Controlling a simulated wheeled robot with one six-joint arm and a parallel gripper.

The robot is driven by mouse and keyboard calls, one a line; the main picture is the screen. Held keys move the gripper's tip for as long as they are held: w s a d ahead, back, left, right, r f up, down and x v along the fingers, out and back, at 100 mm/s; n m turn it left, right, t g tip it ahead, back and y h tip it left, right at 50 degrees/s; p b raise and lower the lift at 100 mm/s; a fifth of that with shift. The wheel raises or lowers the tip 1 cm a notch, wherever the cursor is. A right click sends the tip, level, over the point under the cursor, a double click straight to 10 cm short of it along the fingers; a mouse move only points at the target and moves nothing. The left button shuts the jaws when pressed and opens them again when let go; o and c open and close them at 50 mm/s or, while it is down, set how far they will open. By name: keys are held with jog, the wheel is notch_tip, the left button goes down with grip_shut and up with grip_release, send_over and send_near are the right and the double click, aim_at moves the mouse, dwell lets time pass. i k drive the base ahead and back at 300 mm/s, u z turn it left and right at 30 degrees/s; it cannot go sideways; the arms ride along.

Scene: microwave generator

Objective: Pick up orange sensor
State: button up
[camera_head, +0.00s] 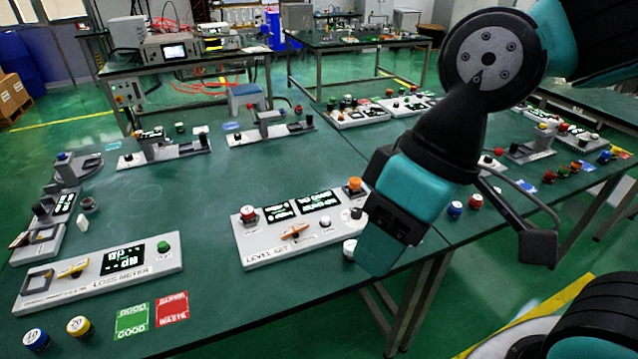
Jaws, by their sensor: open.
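A small orange round-topped piece (354,184) sits at the back right corner of the light grey LEVEL SET panel (273,259), just left of my arm. I cannot tell for sure that it is the orange sensor. An orange knob (294,231) is also on that panel. Small orange and red pieces (575,166) stand far off on the right table. I see nothing held.
A LOSS METER panel (100,276) fills the left front. Blue (36,342) and yellow (80,327) cylinders stand beside green (132,321) and red (173,308) cards. A blue cylinder (455,209) and a red cylinder (475,202) are near my gripper.

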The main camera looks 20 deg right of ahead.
aim_at(355, 182)
jog(key=u, duration=0.15)
jog(key=i, duration=1)
jog(key=z, duration=0.35)
